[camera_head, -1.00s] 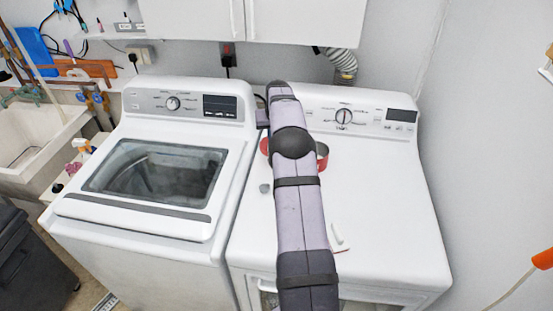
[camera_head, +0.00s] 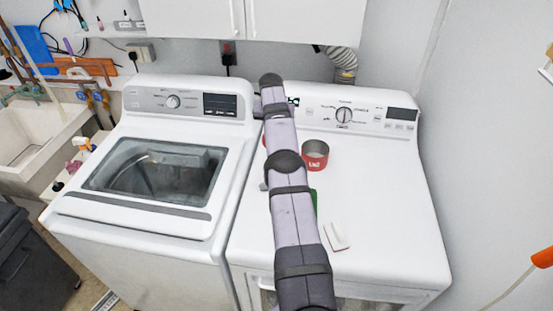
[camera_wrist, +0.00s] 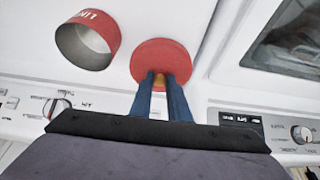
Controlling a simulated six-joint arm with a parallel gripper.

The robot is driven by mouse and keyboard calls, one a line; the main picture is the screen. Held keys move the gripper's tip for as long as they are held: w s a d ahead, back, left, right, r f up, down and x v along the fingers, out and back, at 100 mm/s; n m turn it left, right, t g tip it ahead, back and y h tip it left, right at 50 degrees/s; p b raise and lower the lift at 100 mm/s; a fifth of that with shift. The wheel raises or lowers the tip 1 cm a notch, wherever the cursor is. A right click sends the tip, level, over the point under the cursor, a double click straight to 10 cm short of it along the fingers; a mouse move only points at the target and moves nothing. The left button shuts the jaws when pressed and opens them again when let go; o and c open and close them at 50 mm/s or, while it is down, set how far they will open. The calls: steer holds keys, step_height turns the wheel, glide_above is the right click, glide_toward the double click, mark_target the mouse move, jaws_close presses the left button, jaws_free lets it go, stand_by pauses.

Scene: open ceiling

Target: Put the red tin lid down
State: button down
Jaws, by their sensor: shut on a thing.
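The red tin lid (camera_wrist: 158,58) is round, with a small brownish knob in its middle. My gripper (camera_wrist: 164,78) is shut on this knob in the wrist view. In the head view only a red sliver of the lid (camera_head: 264,140) shows left of my arm, which hides the rest and the gripper. I cannot tell whether the lid touches the surface under it. The open red tin (camera_head: 315,155) stands uncovered on the right-hand machine, just right of my arm. It also shows beside the lid in the wrist view (camera_wrist: 88,42).
The right-hand white machine (camera_head: 385,220) has free room on its right side. A white item (camera_head: 336,237) and a partly hidden green item (camera_head: 314,198) lie towards its front. A small grey item (camera_head: 263,187) is left of my arm. The control panel (camera_head: 345,116) rises behind.

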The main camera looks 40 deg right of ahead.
steer(key=shift+f, duration=0.1)
step_height(320, 180, down, 5)
steer(key=b, duration=0.5)
steer(key=shift+f, duration=0.1)
steer(key=shift+f+p, duration=0.7)
steer(key=shift+f, duration=1.6)
steer(key=shift+f, duration=0.15)
steer(key=c, duration=2.1)
jaws_free()
steer(key=shift+f, duration=0.1)
steer(key=o, duration=0.4)
